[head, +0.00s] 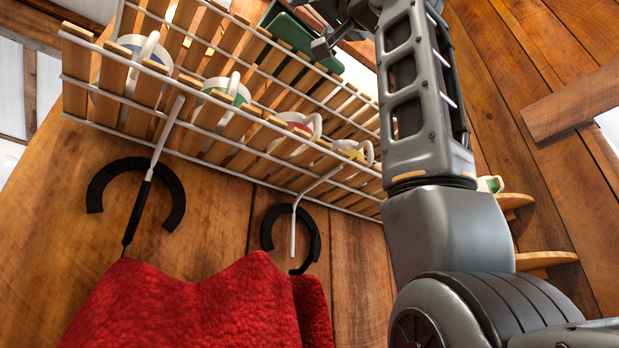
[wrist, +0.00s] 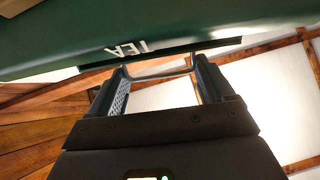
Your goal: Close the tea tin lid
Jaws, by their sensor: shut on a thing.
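The green tea tin (head: 318,50) is on the wire-and-slat rack at the top of the head view, partly hidden by my arm and cut by the frame edge. In the wrist view a long green face of the tin (wrist: 60,38) fills the top, with "TEA" upside down and a dark slot below it. My gripper (wrist: 158,72) is at this face, its two fingers apart on either side of a thin grey handle (wrist: 160,74); it is shut on the handle's ends. In the head view my gripper is by the tin. I cannot tell the lid's angle.
The rack (head: 215,120) holds several mugs, including a white one (head: 145,50) at the left. Two black hooks hang below, over a red cloth (head: 200,305). Small wooden shelves (head: 545,259) with a mug (head: 490,184) are at the right.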

